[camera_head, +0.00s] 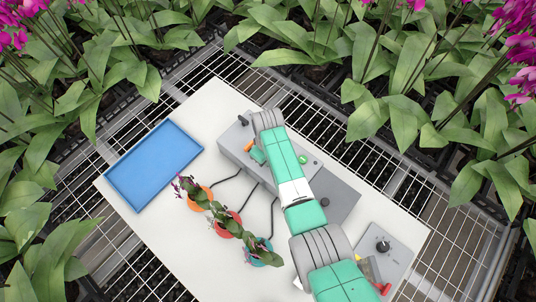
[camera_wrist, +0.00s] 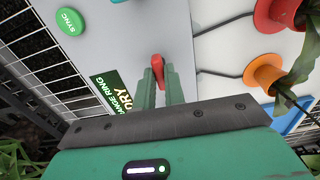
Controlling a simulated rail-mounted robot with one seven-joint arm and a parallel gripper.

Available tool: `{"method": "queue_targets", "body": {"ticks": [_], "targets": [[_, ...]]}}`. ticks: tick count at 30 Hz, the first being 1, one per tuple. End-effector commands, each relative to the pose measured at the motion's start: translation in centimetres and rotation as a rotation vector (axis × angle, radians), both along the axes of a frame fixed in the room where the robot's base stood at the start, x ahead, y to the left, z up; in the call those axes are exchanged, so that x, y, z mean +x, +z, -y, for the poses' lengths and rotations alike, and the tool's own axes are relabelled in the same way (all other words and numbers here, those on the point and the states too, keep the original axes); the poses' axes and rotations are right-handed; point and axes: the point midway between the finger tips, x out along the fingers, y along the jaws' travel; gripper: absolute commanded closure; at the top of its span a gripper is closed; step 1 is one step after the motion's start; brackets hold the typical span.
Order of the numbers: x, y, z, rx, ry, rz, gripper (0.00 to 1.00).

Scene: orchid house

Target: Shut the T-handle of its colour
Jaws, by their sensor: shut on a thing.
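My gripper (camera_wrist: 159,84) is shut on a small red-orange T-handle (camera_wrist: 157,70), with one green finger on each side of it. The handle sits on the grey face of a long grey box. In the head view, my gripper (camera_head: 257,155) is low over this box (camera_head: 232,137), beside an orange piece (camera_head: 249,147) that appears to be the same handle. Pots with orange (camera_head: 202,200), red (camera_head: 229,229) and teal (camera_head: 266,259) rings stand in a row, joined to the box by black hoses.
A blue tray (camera_head: 153,165) lies at the left of the white table (camera_head: 150,245). A small grey box (camera_head: 393,246) with a black knob stands at lower right, near a red piece (camera_head: 384,289).

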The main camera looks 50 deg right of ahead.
Motion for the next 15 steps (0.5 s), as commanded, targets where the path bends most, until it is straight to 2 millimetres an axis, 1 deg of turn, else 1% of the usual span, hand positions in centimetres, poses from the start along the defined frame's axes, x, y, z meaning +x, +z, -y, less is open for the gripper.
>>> {"method": "queue_targets", "body": {"ticks": [15], "targets": [[0.04,0.12,0.05,0.0,-0.032,0.001,1.0]]}}
